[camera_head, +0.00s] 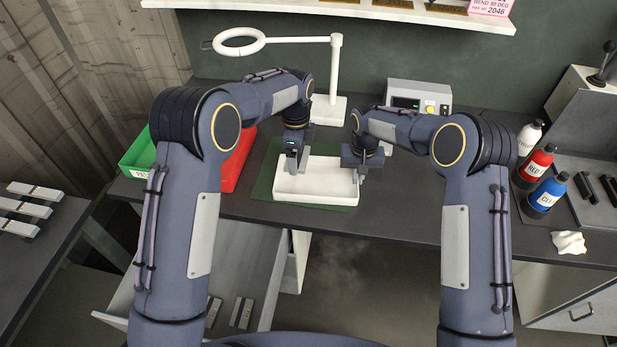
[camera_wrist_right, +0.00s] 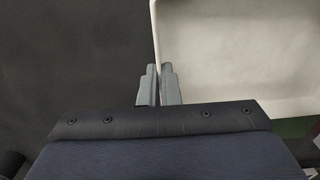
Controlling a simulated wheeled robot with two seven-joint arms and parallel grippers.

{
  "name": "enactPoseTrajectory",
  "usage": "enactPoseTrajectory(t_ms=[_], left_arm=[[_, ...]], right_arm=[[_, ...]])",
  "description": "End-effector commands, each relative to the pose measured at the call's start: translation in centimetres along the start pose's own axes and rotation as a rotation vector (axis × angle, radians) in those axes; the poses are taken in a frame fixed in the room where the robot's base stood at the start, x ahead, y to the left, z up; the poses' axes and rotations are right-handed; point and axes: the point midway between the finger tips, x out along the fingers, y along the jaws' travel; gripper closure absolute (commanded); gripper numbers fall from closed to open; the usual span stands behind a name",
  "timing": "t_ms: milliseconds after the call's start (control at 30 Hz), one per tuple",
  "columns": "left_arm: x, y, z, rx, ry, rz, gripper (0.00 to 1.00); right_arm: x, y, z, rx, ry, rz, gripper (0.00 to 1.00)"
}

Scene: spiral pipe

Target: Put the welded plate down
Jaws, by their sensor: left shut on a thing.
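A white rectangular tray (camera_head: 318,190) lies on a green mat (camera_head: 262,188) on the workbench. My left gripper (camera_head: 291,172) points down over the tray's back left part. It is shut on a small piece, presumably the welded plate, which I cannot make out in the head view. My right gripper (camera_head: 358,178) is low at the tray's right side. In the right wrist view its fingers (camera_wrist_right: 160,86) are close together at the tray's rim (camera_wrist_right: 155,35).
Green (camera_head: 138,157) and red (camera_head: 238,160) bins stand left of the mat. A ring lamp (camera_head: 334,85) and a control box (camera_head: 419,94) stand behind. Bottles (camera_head: 546,193) and a white cloth (camera_head: 568,242) are at the right. The bench in front of the right arm is mostly clear.

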Motion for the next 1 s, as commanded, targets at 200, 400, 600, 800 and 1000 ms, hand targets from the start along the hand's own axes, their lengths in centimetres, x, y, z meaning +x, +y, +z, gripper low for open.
enactPoseTrajectory(t_ms=[200, 400, 600, 800, 1000], left_arm=[[3.7, 0.0, 0.0, -0.001, 0.000, 0.000, 0.62], [5.0, -0.1, 0.0, -0.002, 0.000, -0.002, 0.62], [7.6, 0.0, 0.0, -0.003, 0.000, 0.002, 0.62], [8.2, -0.1, 0.0, -0.003, 0.001, -0.003, 0.62], [8.4, 0.0, 0.0, -0.003, 0.001, -0.002, 0.62]], right_arm=[[-0.1, 0.0, 0.0, 0.000, 0.001, 0.000, 1.00], [-0.1, 0.0, 0.0, 0.000, 0.001, 0.000, 1.00], [-0.1, 0.0, 0.0, 0.000, 0.001, 0.000, 1.00], [-0.1, 0.0, 0.0, 0.000, 0.000, 0.000, 1.00], [0.0, 0.0, 0.0, 0.000, 0.000, 0.000, 1.00]])
